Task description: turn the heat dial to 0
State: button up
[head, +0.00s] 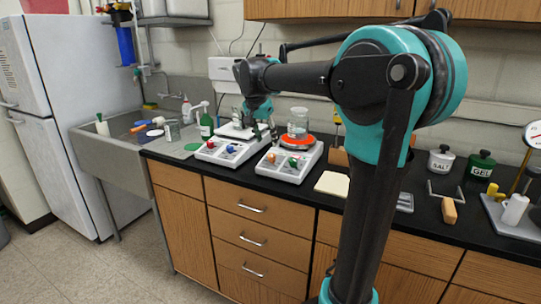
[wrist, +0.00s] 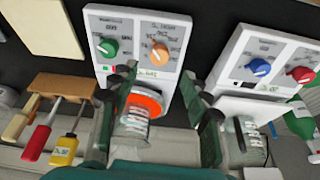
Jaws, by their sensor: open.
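The right hotplate (head: 284,172) stands on the black counter with an orange dial (head: 271,157) and a green dial (head: 293,162) on its front. Both dials show in the wrist view, green (wrist: 108,47) and orange (wrist: 160,53), each beside a printed scale too small to read. The left hotplate (head: 215,156) has a red dial (head: 211,143) and a blue dial (head: 231,148). I cannot tell which dial is the heat dial. My gripper (wrist: 158,78) is open and empty, its dark green fingers apart, pointing toward the hotplates without visibly holding any dial.
A glass beaker (head: 298,122) sits on the right hotplate's orange top. A wooden rack with screwdrivers (wrist: 60,88) is beside the right hotplate in the wrist view. A cream pad (head: 332,184) lies to its right.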

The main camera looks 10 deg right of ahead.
aim_at(271, 155)
jog(key=x, duration=0.8)
jog(key=shift+d+f, duration=0.1)
jog(key=shift+f, duration=0.15)
jog(key=shift+c, duration=0.4)
grip_shut()
